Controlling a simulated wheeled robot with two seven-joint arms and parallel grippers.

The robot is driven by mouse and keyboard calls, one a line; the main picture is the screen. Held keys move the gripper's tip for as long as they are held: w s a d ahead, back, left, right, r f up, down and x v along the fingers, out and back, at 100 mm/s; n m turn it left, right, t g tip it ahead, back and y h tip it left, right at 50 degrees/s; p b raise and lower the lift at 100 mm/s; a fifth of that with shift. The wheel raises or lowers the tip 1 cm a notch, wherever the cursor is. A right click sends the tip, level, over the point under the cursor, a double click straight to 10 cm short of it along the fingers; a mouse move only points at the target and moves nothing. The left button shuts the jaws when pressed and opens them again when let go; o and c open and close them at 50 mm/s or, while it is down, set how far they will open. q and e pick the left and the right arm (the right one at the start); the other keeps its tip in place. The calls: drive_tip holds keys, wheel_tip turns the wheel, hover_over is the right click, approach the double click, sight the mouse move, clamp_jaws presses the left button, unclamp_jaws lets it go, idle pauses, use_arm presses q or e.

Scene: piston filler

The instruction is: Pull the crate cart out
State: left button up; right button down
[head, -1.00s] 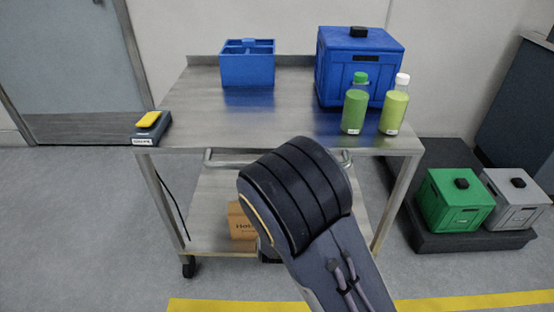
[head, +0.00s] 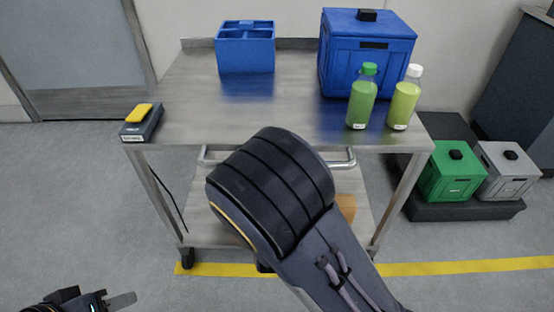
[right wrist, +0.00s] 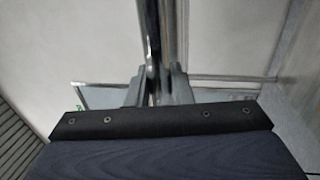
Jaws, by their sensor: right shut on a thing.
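The crate cart is a steel two-shelf trolley (head: 200,100) in the middle of the head view. Its curved front handle (head: 341,160) runs under the top's near edge. My right arm reaches up to the handle and covers its middle, so the right gripper is hidden in the head view. In the right wrist view my right gripper (right wrist: 155,88) is shut on the handle bar (right wrist: 152,45), with a finger on either side. My left gripper (head: 112,300) shows partly at the bottom left, away from the cart; its opening cannot be told.
On the cart top stand a blue divided crate (head: 245,55), a lidded blue crate (head: 340,60), two green bottles (head: 361,100) (head: 403,103) and a yellow-and-dark device (head: 142,120). A dark low platform (head: 450,212) with green and grey crates lies right. Floor at left is clear.

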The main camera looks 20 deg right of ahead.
idle(0.3)
drive_tip(key=c, duration=1.3)
unclamp_jaws()
drive_tip(key=shift+c, duration=0.2)
drive_tip(key=v, duration=0.8)
